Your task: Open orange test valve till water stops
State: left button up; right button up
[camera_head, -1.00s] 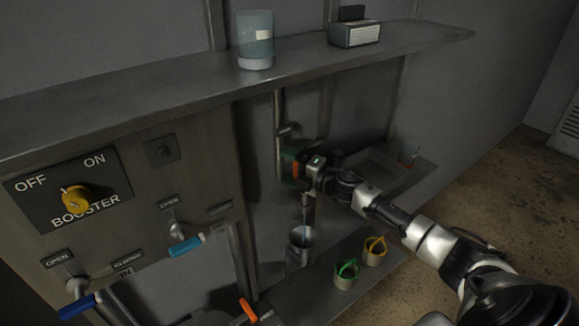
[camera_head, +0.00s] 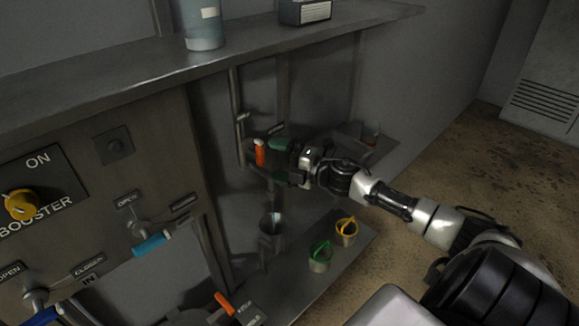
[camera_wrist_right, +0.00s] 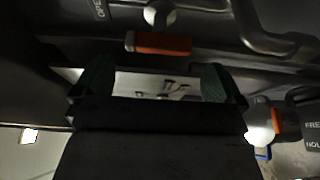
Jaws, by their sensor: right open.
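The orange test valve handle (camera_head: 259,152) hangs upright on the pipework under the shelf. It also shows in the right wrist view (camera_wrist_right: 160,44), just beyond the fingertips. My right gripper (camera_head: 279,161) is open, its green-padded fingers just right of the handle, with a gap between. In the wrist view the space between the fingers (camera_wrist_right: 155,80) is empty. A metal cup (camera_head: 270,226) sits below the valve with a pale bluish spot at its mouth. I cannot tell whether water is running. My left gripper is not in view.
A second orange handle (camera_head: 225,302) is at the lower left, by a label. Green (camera_head: 320,257) and yellow (camera_head: 346,231) ringed pots stand on the lower shelf. A blue handle (camera_head: 151,245) and yellow booster knob (camera_head: 21,205) are on the left panel. The upper shelf (camera_head: 110,85) overhangs the valve.

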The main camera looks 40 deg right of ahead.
jog(key=shift+v, duration=1.55)
jog(key=s+d+f+m+h, duration=0.1)
jog(key=d+f+m+h, duration=0.25)
jog(key=f, duration=0.55)
jog(key=s+d+f+m+h, duration=0.25)
jog(key=f+m, duration=0.25)
jog(key=f, duration=0.4)
jog(key=s+a+f+m+g+h, duration=0.1)
jog(key=s+f+m+g+h, duration=0.2)
jog(key=f, duration=0.5)
jog(key=s+a+f+m+g, duration=0.1)
jog(key=s+f+m, duration=0.3)
jog(key=f, duration=0.5)
jog(key=s+a+f+m+g, duration=0.25)
jog(key=s+a+f, duration=0.25)
jog(key=s+f, duration=0.35)
jog(key=s+a+f+m+g, duration=0.1)
jog(key=s+a+f+g, duration=0.3)
jog(key=s+f, duration=0.45)
jog(key=s+a+f+m+g, duration=0.1)
jog(key=s+a+f+g, duration=0.1)
jog(key=s+a, duration=0.4)
jog(key=s+a+f+m+g, duration=0.1)
jog(key=s+a+f+g, duration=0.1)
jog(key=s+a, duration=0.4)
jog(key=s+f, duration=0.1)
jog(key=s, duration=0.4)
jog(key=shift+a+f+y, duration=0.2)
jog(key=shift+f+y, duration=0.15)
jog(key=shift+y, duration=0.05)
